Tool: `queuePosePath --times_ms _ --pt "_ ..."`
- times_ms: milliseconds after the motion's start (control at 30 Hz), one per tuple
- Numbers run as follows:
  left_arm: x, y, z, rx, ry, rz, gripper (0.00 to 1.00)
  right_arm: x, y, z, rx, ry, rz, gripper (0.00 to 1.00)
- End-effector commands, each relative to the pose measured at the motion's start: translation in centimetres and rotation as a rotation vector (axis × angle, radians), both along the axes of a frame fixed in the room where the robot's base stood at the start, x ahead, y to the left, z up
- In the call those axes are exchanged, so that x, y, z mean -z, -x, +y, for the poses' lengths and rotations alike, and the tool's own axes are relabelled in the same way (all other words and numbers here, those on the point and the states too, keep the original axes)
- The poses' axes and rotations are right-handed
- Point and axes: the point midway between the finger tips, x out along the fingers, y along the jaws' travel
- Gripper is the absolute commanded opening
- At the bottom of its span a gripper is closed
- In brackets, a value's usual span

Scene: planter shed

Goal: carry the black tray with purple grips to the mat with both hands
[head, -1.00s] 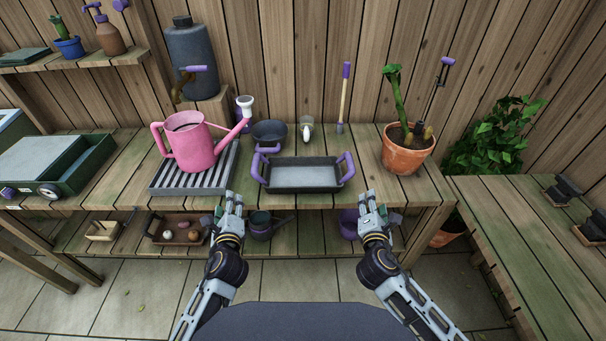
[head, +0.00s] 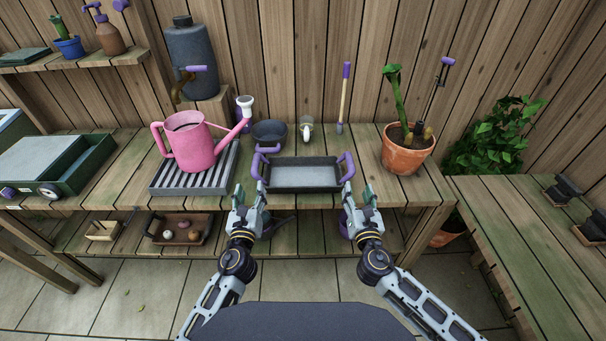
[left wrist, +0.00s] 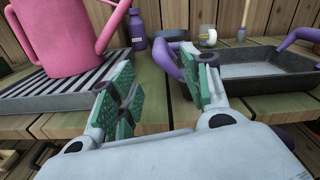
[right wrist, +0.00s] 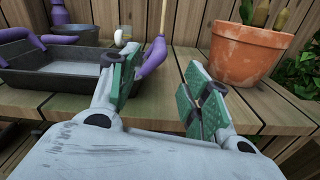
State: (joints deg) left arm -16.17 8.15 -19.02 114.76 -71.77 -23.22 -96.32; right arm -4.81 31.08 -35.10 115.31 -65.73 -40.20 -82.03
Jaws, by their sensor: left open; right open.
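The black tray with purple grips (head: 303,176) sits on the wooden bench with one purple grip at each end. Nothing shows inside it. My left gripper (head: 249,193) is open, just in front of the tray's left end. In the left wrist view its right finger is close to the left purple grip (left wrist: 187,70); contact is unclear. My right gripper (head: 359,192) is open at the tray's right end. In the right wrist view the right purple grip (right wrist: 151,58) lies just beyond its left finger. No mat can be clearly made out.
A pink watering can (head: 187,142) stands on a ribbed grey tray (head: 214,187) left of the black tray. A dark bowl (head: 270,133) is behind it. A potted cactus (head: 405,155) stands to the right. A second bench (head: 520,235) has clear room.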

Motion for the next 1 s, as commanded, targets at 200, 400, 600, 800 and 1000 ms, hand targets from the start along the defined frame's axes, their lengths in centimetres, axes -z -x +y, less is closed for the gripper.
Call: queuePosePath --times_ms 200,400,600,800,1000 --pt "0.0 0.0 0.0 -0.001 0.002 0.0 0.48 0.0 0.0 0.0 0.001 -0.002 0.0 0.48" --pt "0.0 -0.2 0.0 -0.001 0.003 0.0 0.48 0.0 -0.2 0.0 0.001 -0.002 0.0 0.48" --pt "0.1 -0.8 0.1 -0.001 0.003 0.001 0.48 0.0 -0.8 0.0 0.001 -0.002 -0.001 0.48" --pt "0.0 -1.7 0.1 -0.001 0.002 0.0 0.48 0.0 -1.7 0.0 0.001 -0.003 -0.001 0.48" --pt "0.0 -2.6 0.1 -0.001 0.004 0.0 0.48 0.0 -2.6 0.1 0.001 -0.003 0.0 0.48"
